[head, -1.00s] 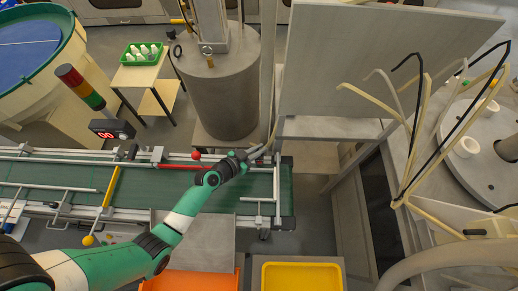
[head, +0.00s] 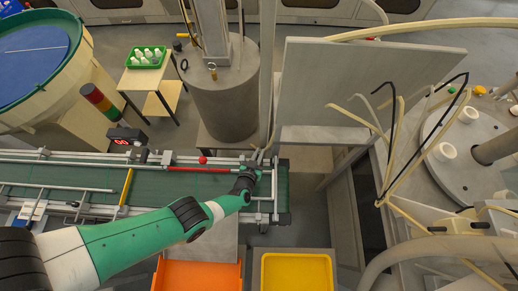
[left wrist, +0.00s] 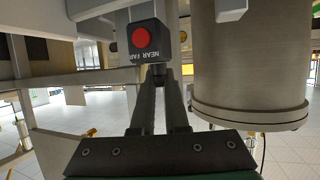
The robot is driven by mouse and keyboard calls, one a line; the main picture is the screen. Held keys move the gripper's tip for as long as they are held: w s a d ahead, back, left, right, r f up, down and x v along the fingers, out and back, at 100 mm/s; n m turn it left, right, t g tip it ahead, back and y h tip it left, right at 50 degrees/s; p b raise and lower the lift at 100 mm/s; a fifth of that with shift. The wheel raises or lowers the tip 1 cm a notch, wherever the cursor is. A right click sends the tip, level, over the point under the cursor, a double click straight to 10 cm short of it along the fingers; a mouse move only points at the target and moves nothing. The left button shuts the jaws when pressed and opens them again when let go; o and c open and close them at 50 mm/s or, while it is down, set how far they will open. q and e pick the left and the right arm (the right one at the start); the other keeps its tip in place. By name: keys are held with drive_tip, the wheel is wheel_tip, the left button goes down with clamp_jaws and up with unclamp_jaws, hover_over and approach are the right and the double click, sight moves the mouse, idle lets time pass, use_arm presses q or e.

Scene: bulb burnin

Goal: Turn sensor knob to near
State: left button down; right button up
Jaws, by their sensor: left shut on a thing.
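A dark sensor box (left wrist: 142,40) with a round red face and the words NEAR FAR shows upside down in the left wrist view. A small dark sensor knob (left wrist: 158,69) sticks out of its lower side, partly hidden between the fingertips. My left gripper (left wrist: 160,84) is shut on this knob. In the head view my left gripper (head: 262,158) is at the right end of the conveyor, by a grey post; the sensor is too small to make out there. The knob's setting cannot be read. My right gripper is not in view.
The green conveyor (head: 70,175) with metal rails runs under my left arm. A large grey cylinder (head: 222,100) stands just behind the gripper. An orange bin (head: 200,275) and a yellow bin (head: 297,272) stand in front. A grey panel (head: 365,80) rises to the right.

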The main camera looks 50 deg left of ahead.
use_arm(q)
drive_tip(key=shift+w+d+f+n+y+b, duration=0.1)
drive_tip(key=shift+w+d+n+y+b, duration=0.05)
drive_tip(key=shift+n+y+b, duration=0.3)
drive_tip(key=n+g+y+b, duration=0.1)
drive_tip(key=b, duration=0.1)
drive_tip(key=n+g+y+b, duration=0.2)
drive_tip(key=b, duration=0.1)
drive_tip(key=n+g+y+b, duration=0.1)
drive_tip(key=n+g+b, duration=0.1)
drive_tip(key=shift+f+n, duration=0.25)
drive_tip(key=shift+f, duration=0.1)
drive_tip(key=n+g+b, duration=0.1)
drive_tip(key=g+b, duration=0.1)
drive_tip(key=b, duration=0.2)
drive_tip(key=n+g+y+b, duration=0.1)
drive_tip(key=n+g+b, duration=0.1)
drive_tip(key=b, duration=0.2)
drive_tip(key=n+g+y+b, duration=0.1)
drive_tip(key=n+g+b, duration=0.1)
drive_tip(key=b, duration=0.3)
drive_tip(key=shift+s, duration=0.25)
drive_tip(key=shift+r+n+g+b, duration=0.3)
drive_tip(key=shift+n+g+b, duration=0.1)
drive_tip(key=shift+b, duration=0.2)
drive_tip(key=c, duration=0.9)
unclamp_jaws()
drive_tip(key=shift+r, duration=0.1)
